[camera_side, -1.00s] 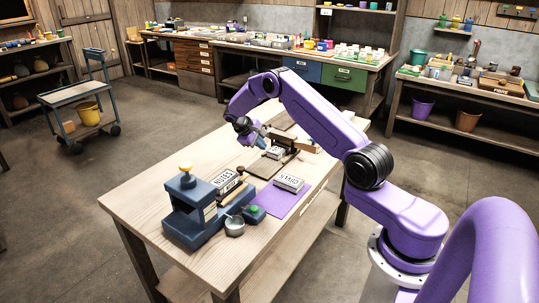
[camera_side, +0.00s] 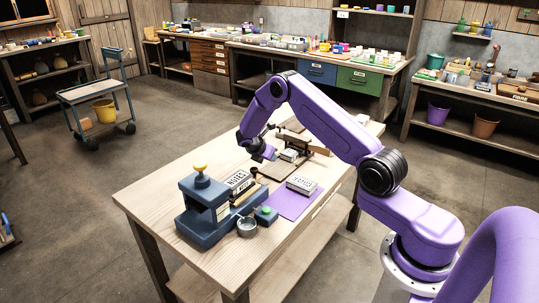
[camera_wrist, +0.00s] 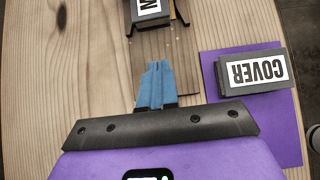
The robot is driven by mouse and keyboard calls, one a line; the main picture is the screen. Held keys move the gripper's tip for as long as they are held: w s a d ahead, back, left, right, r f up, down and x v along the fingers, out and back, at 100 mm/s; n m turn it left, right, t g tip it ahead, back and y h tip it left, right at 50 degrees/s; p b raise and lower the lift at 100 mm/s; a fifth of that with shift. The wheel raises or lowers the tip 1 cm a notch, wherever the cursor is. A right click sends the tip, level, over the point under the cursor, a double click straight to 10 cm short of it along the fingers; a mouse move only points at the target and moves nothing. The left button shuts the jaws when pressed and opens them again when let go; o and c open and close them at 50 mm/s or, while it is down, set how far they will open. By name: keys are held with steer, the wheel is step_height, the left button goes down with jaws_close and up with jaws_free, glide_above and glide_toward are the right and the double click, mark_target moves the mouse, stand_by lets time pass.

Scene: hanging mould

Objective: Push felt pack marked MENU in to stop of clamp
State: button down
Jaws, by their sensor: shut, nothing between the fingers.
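The felt pack with the white label (camera_wrist: 148,8) lies at the top edge of the wrist view; only an M of its marking shows there. It also shows as a small grey block in the side view (camera_side: 289,155). It sits at the end of the brown board (camera_wrist: 180,70), between dark side pieces of the clamp (camera_side: 296,141); its far end is cut off in the wrist view. My gripper (camera_wrist: 155,82), with blue fingers, is shut and empty. Its tips point at the pack's near face over the board, with a visible gap between.
A pack marked COVER (camera_wrist: 255,72) lies on the purple mat (camera_wrist: 287,130), right of my gripper. A blue press (camera_side: 203,212), a pack marked NOTES (camera_side: 238,180) and a small metal cup (camera_side: 247,227) stand on the table's near left. Bare wood lies left of the board.

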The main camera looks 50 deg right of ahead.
mark_target(287, 158)
steer(key=x, duration=0.5)
steer(key=shift+d+f, duration=0.1)
steer(key=d, duration=0.3)
steer(key=shift+d+f, duration=0.1)
steer(key=shift+f, duration=0.05)
steer(key=shift+d, duration=0.6)
steer(key=shift+d, duration=0.1)
